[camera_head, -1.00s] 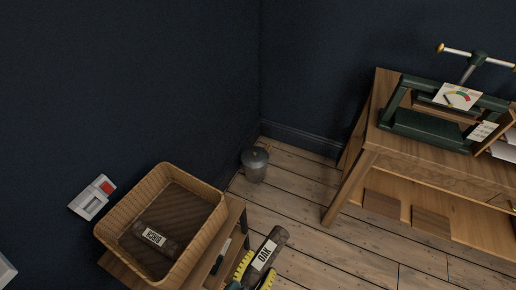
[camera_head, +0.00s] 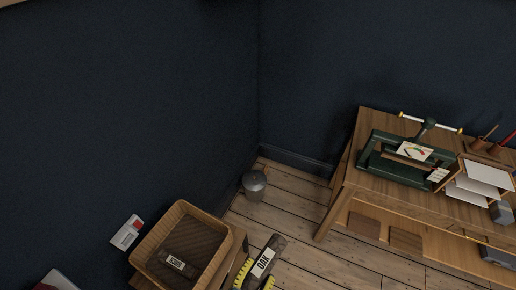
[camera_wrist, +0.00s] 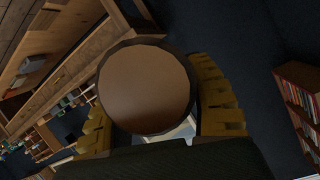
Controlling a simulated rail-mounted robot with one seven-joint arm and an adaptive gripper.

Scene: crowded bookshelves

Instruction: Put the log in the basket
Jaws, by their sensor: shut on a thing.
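A dark log (camera_head: 263,262) labelled OAK is held in my gripper (camera_head: 254,282), at the bottom of the head view. In the wrist view, the log's round pale end (camera_wrist: 146,88) fills the middle between the yellow fingers of my gripper (camera_wrist: 152,125). The log is in the air just right of the basket, apart from it. The wicker basket (camera_head: 150,242) sits on a small wooden stand at the lower left. Another dark log (camera_head: 175,262), with a white label, lies inside the basket. The lower part of my gripper is cut off by the frame edge.
The small wooden stand (camera_head: 240,240) stands beside the held log. A metal bucket (camera_head: 254,186) is on the floor behind. A workbench (camera_head: 372,172) with a green press (camera_head: 395,168) is at the right. A red-and-white box (camera_head: 127,233) is left of the basket. Floor between is clear.

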